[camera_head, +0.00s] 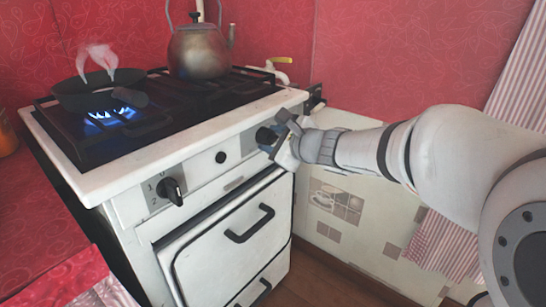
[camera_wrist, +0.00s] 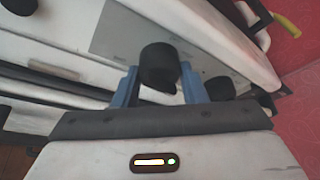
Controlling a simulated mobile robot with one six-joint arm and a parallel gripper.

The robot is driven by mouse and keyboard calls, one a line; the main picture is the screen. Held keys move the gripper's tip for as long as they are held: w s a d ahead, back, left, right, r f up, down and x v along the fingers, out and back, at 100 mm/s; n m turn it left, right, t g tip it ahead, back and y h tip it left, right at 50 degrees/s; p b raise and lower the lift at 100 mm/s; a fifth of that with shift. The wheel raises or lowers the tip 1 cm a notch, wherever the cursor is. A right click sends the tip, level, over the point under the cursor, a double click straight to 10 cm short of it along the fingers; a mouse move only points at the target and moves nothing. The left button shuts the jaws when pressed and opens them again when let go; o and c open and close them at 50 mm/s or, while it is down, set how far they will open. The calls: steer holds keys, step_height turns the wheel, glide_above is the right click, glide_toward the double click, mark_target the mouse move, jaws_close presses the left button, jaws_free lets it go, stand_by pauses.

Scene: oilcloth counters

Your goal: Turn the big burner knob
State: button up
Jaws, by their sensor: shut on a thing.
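My gripper (camera_wrist: 157,88) is at the right part of the stove's front panel. In the head view, my gripper (camera_head: 282,138) partly covers a black knob (camera_head: 264,136) there. In the wrist view, its blue fingers stand on both sides of this round black knob (camera_wrist: 159,62) and are shut on it. The knob's pointer and any markings around it cannot be made out. Another black knob (camera_head: 171,191), with the marks 1, 0 and 2 beside it, is at the panel's left end. A small black button (camera_head: 220,157) lies between them.
Blue flame (camera_head: 112,116) burns under a dark pan (camera_head: 98,90) with pale vapour above it. A kettle (camera_head: 199,52) stands at the back of the stove. The oven handle (camera_head: 249,224) sticks out below the panel. A further black knob (camera_wrist: 220,89) is beside my right finger.

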steer(key=shift+f+n+b, duration=0.15)
steer(key=shift+n+b, duration=0.15)
steer(key=shift+b, duration=0.45)
steer(key=shift+c, duration=0.2)
steer(key=o, duration=1)
steer(key=p+v, duration=0.2)
steer(key=v, duration=0.6)
steer(key=shift+p, duration=0.3)
steer(key=shift+a, duration=0.1)
